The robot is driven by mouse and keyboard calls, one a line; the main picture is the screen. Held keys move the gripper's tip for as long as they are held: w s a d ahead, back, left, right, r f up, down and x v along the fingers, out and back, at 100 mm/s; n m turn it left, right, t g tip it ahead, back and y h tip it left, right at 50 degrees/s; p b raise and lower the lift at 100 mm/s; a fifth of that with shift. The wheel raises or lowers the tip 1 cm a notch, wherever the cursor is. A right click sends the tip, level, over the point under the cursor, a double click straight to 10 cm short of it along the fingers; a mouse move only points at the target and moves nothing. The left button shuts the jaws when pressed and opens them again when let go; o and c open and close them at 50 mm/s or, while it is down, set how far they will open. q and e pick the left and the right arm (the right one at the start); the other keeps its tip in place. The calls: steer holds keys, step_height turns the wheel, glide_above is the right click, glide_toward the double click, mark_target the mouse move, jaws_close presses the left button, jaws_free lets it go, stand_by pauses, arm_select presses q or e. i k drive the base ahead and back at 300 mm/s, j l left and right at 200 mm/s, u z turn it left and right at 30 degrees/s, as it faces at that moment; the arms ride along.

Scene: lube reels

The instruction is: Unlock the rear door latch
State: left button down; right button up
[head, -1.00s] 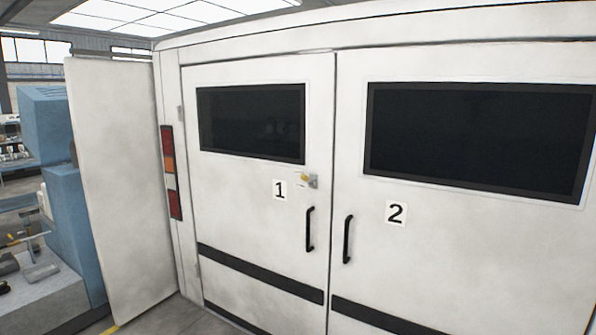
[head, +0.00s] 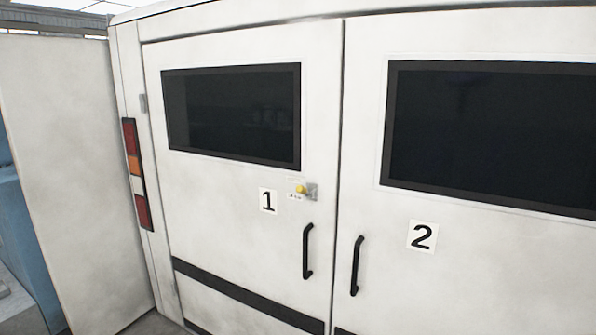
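The rear of a white vehicle fills the head view, with two shut doors side by side. The left door (head: 235,225) carries a "1" label (head: 268,201), and the right door (head: 470,275) carries a "2" label (head: 422,236). The latch (head: 304,191) is a small metal plate with a yellow knob, on the left door near its right edge, just right of the "1". Its exact setting is too small to tell. Neither of my grippers is in view.
Black vertical handles sit on the left door (head: 308,251) and the right door (head: 356,266). A white panel (head: 75,185) stands out at the left beside the tail light (head: 137,174). A blue object (head: 22,235) is partly hidden behind the panel.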

mark_target(299, 189)
steer(key=i+j, duration=0.15)
steer(key=i, duration=0.3)
steer(key=i+j+z, duration=0.15)
steer(key=i, duration=0.35)
steer(key=i+j, duration=0.15)
steer(key=i, duration=0.3)
steer(key=i+j+z, duration=0.1)
steer(key=i, duration=0.35)
steer(key=j, duration=0.1)
